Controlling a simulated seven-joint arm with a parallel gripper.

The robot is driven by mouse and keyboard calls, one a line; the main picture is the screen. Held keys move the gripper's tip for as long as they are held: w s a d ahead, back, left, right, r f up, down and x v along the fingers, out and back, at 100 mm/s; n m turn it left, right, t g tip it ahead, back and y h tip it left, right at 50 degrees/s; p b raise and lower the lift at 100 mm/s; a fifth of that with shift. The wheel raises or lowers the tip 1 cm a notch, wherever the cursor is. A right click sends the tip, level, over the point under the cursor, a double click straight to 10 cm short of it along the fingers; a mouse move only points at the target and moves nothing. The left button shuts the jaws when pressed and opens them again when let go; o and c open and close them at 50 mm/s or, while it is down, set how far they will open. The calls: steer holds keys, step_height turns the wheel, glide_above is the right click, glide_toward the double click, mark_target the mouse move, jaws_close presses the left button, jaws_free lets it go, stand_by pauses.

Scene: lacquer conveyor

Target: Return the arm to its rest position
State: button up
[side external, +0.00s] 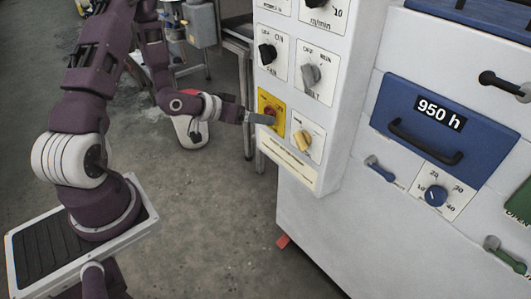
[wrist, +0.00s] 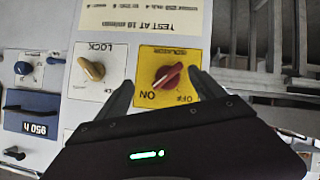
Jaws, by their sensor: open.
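My gripper (side external: 264,117) is at the end of my extended arm, at the yellow isolator plate (side external: 279,102) on the white control panel. In the wrist view my gripper (wrist: 160,88) is open, with one dark finger to each side of the red isolator knob (wrist: 168,76). Nothing is held between the fingers. The knob lies slanted, one end toward the ON mark on the yellow plate (wrist: 188,60). I cannot tell whether a finger touches the knob or plate.
A yellowish lock knob (side external: 303,140) is beside the isolator. A grey knob (side external: 311,75) and black knob (side external: 267,53) are above. A white cabinet with a blue drawer (side external: 405,105) stands right. Open floor (side external: 215,220) lies below my arm.

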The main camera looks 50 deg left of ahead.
steer(key=s+d+r+m+g+y, duration=0.15)
steer(key=s+r, duration=0.25)
steer(key=r, duration=0.4)
steer(key=s+d+r+m+g+y, duration=0.1)
steer(key=s+d+r+g+y, duration=0.15)
steer(key=r, duration=0.45)
steer(key=s+d+r+h, duration=0.1)
steer(key=s+d+r, duration=0.1)
steer(key=s, duration=0.4)
steer(key=s+d+r+g, duration=0.1)
steer(key=s+d+r, duration=0.1)
steer(key=s+d, duration=0.2)
steer(key=s+d+r+g+h, duration=0.1)
steer(key=s+d, duration=0.3)
steer(key=s, duration=0.6)
steer(key=shift+r+h, duration=0.3)
steer(key=shift+r, duration=0.1)
